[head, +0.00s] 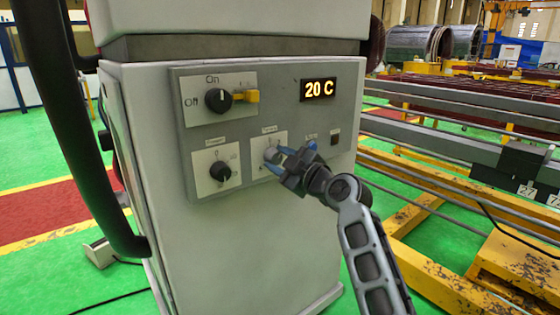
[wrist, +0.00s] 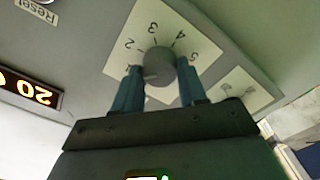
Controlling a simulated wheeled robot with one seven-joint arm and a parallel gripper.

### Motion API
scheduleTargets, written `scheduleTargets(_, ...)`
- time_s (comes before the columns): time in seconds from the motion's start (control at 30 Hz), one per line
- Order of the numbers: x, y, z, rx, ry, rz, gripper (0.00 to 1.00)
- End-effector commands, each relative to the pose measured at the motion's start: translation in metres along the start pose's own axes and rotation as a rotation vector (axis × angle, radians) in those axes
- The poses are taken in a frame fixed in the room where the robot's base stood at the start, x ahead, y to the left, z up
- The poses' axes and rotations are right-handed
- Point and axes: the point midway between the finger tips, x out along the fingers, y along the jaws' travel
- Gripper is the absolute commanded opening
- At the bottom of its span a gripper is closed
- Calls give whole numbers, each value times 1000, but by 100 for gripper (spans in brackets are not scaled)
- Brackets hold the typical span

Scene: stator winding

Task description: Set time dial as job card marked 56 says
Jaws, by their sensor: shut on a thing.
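The grey knob of the numbered dial (wrist: 160,65) sits between my gripper's two blue fingers in the wrist view. Its white plate (wrist: 130,38) shows the figures 2, 3, 4 and 5, with another partly hidden by the left finger. A faint light mark shows on the knob, but I cannot tell for certain which figure it points at. In the head view my gripper (head: 280,156) is shut on this same knob (head: 271,154), the middle one of the panel's lower row; its label is too small to read.
The grey panel (head: 290,110) also carries an On/Off switch (head: 219,101) with a yellow tab, a display (head: 318,89) reading 20 C, another black knob (head: 221,171) to the left and a blue button (head: 311,145) close to the right of my gripper. Yellow frames (head: 440,250) stand at right.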

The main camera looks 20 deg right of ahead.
Motion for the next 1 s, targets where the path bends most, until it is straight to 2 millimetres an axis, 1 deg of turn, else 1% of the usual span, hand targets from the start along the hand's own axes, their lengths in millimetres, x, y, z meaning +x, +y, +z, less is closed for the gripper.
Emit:
scheduleTargets(0.23,0,-1,0,26,0,-1,11)
scheduleTargets(0.47,0,-1,1,138,-1,-1,11)
scheduleTargets(1.0,0,0,1,632,-2,-2,11)
